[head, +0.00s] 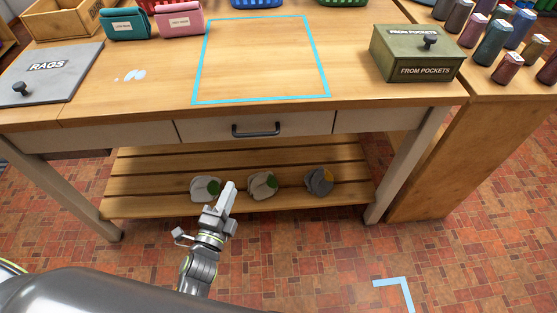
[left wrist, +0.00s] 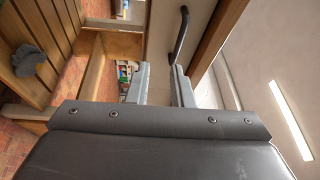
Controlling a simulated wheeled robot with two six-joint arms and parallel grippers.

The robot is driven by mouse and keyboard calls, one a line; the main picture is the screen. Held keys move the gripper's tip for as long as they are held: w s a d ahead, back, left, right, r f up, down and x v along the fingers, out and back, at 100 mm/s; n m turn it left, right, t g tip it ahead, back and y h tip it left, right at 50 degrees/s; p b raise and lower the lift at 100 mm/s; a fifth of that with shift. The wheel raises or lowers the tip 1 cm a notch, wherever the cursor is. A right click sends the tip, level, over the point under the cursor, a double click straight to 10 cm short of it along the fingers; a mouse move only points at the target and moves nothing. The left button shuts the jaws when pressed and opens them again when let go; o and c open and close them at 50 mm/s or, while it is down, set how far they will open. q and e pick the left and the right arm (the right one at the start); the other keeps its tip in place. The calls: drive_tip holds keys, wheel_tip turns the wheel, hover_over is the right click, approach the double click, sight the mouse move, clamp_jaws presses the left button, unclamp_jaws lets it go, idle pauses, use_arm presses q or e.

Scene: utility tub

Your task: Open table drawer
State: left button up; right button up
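The wooden table (head: 110,95) has a pale drawer front (head: 300,124) under its top, flush with the apron, so the drawer looks shut. A dark bar handle (head: 256,130) is on the drawer front. In the left wrist view the handle (left wrist: 181,34) shows beyond the fingers, with the pale drawer front (left wrist: 161,35) beside it. My left gripper (head: 229,188) is in front of the table, lower in the picture than the handle and apart from it. In the left wrist view its two fingers (left wrist: 160,84) stand apart with nothing between them. My right gripper is not in view.
The lower slatted shelf (head: 145,185) carries three rolled bundles, including a grey one (head: 319,181). On the tabletop are a green box (head: 415,58), a grey RAGS lid (head: 50,75) and a blue taped outline (head: 265,99).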

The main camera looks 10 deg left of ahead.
sight(258, 135)
use_arm(q)
drive_tip(key=shift+m+t+h, duration=0.4)
drive_tip(key=shift+m+h, duration=0.2)
drive_tip(key=shift+m, duration=0.3)
drive_tip(key=x, duration=0.6)
drive_tip(key=d+r+x, duration=0.1)
drive_tip(key=x, duration=0.5)
drive_tip(key=r+b+x, duration=0.1)
drive_tip(key=x, duration=0.4)
drive_tip(key=shift+w+d+r, duration=0.1)
drive_tip(key=shift+d+r, duration=0.1)
drive_tip(key=shift+d, duration=0.05)
clamp_jaws()
